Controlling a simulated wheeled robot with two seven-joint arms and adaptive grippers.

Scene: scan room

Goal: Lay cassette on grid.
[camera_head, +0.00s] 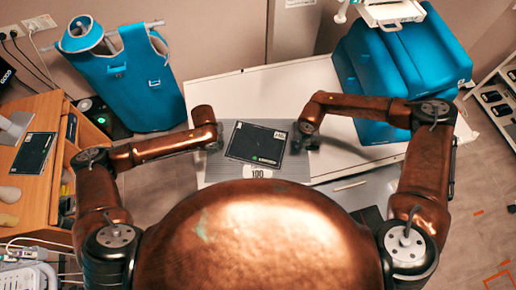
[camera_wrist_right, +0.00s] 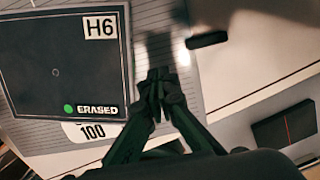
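A flat black cassette (camera_head: 257,143) lies over the grey lined grid (camera_head: 293,168), turned slightly relative to it. In the right wrist view the cassette (camera_wrist_right: 55,65) carries an "H6" label, a green dot and the word "ERASED". The grid (camera_wrist_right: 150,20) shows beside it, with a white "100" tag at its near edge. My right gripper (camera_wrist_right: 157,80) has its fingers together, with nothing seen between them, just right of the cassette and apart from it in that view. My left gripper (camera_head: 215,145) is at the cassette's left side; its fingers are too small and dark to read.
A similar black plate (camera_head: 34,152) lies on the wooden desk at left. The grid is on a white table (camera_head: 225,90), clear behind it. Blue cushions (camera_head: 405,70) stand at the table's right, and a blue apron (camera_head: 140,85) hangs behind left.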

